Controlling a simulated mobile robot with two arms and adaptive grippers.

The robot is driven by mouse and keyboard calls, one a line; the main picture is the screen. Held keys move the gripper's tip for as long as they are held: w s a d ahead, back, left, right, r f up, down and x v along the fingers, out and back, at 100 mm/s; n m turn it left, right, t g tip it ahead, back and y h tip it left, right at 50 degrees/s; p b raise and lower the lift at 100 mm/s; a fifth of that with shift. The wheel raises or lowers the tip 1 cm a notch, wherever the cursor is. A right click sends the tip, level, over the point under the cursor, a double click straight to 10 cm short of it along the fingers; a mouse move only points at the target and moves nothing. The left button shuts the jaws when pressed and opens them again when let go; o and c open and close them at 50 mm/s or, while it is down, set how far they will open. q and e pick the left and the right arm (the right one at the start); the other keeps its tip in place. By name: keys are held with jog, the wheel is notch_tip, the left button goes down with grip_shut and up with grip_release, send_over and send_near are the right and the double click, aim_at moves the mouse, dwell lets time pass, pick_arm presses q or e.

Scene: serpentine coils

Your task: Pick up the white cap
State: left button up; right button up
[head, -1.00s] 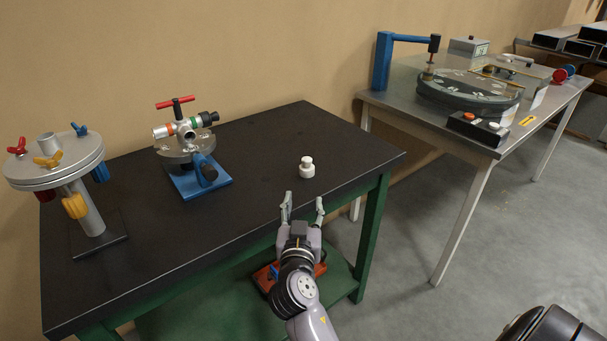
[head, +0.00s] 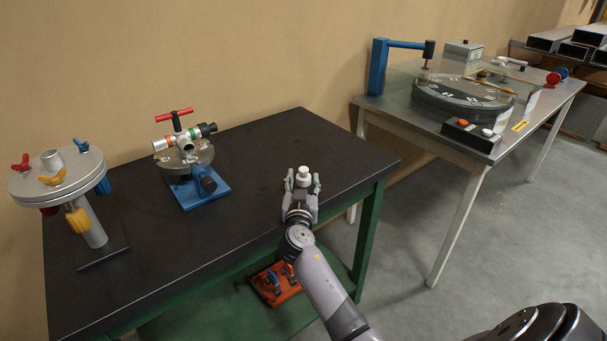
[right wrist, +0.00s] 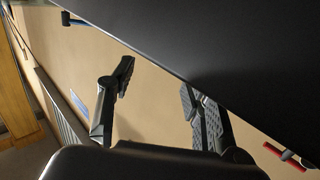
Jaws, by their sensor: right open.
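The white cap (head: 303,174) stands upright on the black tabletop (head: 250,165) near its right end, a small knob with a narrower top. My right gripper (head: 302,183) is open, with one finger to the left and one to the right of the cap in the head view. I cannot tell whether the fingers touch it. In the right wrist view the two fingers (right wrist: 158,95) are spread apart. The cap does not show there. My left gripper is not in view.
A valve fixture (head: 188,165) on a blue base and a grey round flange stand (head: 62,180) with coloured wing knobs stand further left on the table. An orange-red fixture (head: 277,284) sits on the green lower shelf. A metal table (head: 400,112) with a dial machine stands right.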

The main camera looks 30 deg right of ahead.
aim_at(303, 173)
jog(key=x, duration=0.3)
jog(key=shift+w+f, duration=0.15)
jog(key=shift+c, duration=0.6)
grip_shut()
